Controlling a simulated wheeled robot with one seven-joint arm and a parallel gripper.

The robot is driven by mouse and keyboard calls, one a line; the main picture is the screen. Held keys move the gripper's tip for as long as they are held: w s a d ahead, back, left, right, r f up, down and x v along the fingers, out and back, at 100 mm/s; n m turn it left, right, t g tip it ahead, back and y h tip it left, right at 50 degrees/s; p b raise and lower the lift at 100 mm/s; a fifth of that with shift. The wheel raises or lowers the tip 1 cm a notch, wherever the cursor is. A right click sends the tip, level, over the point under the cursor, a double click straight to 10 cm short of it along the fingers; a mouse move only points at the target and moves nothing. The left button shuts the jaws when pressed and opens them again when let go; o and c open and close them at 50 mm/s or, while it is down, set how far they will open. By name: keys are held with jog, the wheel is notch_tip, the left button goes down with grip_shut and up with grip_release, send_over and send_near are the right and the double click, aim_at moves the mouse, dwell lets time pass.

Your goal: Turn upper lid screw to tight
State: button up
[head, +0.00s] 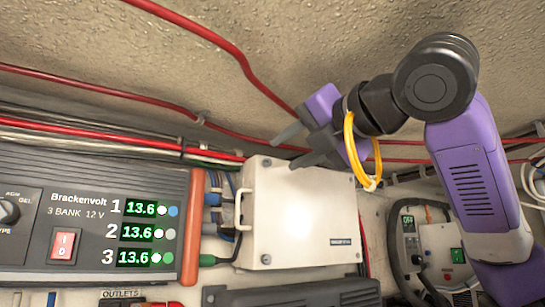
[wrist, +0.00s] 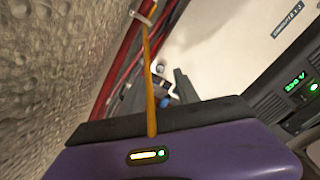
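The white lidded box (head: 300,215) is fixed to the wall, with a handle (head: 240,208) on its left side. A small dark upper lid screw (head: 267,163) shows near the lid's upper left corner. Lower screws (head: 266,259) show at its lower corners. My gripper (head: 284,152) is at the box's top edge, its two dark fingers apart with nothing seen between them. One fingertip appears close to the upper screw; I cannot tell whether they touch. In the wrist view the white box (wrist: 225,50) lies beyond the gripper, and a small round grey screw-like part (wrist: 159,68) shows at its edge.
A yellow cable (head: 349,140) loops by my wrist and crosses the wrist view (wrist: 148,80). Red cables (head: 225,35) run along the wall. A charger panel (head: 90,220) stands left of the box. A small panel with a green switch (head: 456,256) is at right.

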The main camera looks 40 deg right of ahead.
aim_at(269, 161)
jog(key=shift+p+x, duration=0.65)
jog(key=shift+x, duration=2)
grip_shut()
